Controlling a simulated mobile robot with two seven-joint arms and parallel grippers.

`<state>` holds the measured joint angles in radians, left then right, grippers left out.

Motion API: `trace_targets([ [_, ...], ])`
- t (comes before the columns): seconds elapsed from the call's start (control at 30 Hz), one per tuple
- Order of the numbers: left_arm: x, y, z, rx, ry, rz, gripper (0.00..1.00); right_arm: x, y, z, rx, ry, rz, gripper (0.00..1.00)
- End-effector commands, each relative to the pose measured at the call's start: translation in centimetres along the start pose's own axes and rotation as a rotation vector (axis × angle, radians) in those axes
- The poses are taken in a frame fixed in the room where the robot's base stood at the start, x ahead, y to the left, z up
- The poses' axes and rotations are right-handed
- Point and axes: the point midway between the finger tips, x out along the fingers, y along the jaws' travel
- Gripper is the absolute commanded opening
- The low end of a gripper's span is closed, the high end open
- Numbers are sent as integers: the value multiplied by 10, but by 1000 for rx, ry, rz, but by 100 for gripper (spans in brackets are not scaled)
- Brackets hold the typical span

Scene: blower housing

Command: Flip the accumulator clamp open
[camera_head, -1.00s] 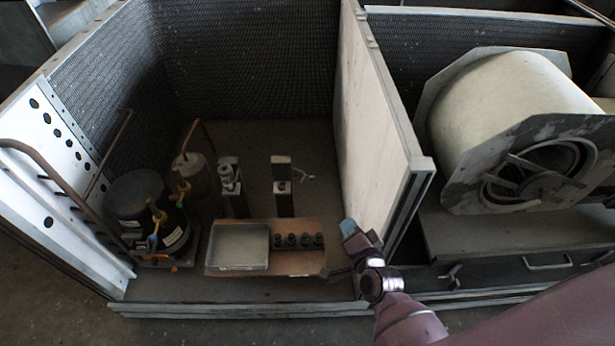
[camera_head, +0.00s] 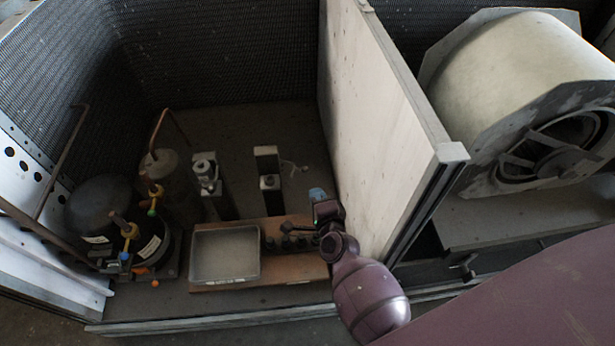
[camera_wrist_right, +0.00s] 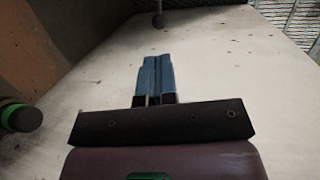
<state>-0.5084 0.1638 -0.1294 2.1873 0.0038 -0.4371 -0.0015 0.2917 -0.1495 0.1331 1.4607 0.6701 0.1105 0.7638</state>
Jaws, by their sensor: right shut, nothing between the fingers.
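My right gripper (camera_head: 317,195) is shut and empty. It is inside the left bay, close to the white divider panel and above the right end of the wooden board. In the right wrist view its blue fingers (camera_wrist_right: 155,78) lie together in front of a pale panel. A grey canister (camera_head: 162,172) with a copper pipe stands at the back left of the bay, beside a black compressor (camera_head: 150,238). Two posts stand to its right: a left post (camera_head: 208,175) with a pale round fitting and a right post (camera_head: 268,172). I cannot tell which part is the accumulator clamp.
A wooden board (camera_head: 205,286) carries a shallow grey tray (camera_head: 226,276) and several dark knobs (camera_head: 287,243). The white divider (camera_head: 385,125) stands to the right of my gripper, with a blower drum (camera_head: 510,80) beyond it. The floor behind the posts is mostly clear.

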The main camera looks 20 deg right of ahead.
Motion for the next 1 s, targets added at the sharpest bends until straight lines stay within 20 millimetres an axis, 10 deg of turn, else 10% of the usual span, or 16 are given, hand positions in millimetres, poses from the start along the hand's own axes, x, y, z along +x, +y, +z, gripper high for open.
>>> trace_targets([
  [0.5,10,3,-5,31,25,7,43,65,3,0,-3,-1,4,0],
  [1.0,10,3,-6,40,27,7,43,76,0,0,-2,-1,1,0],
])
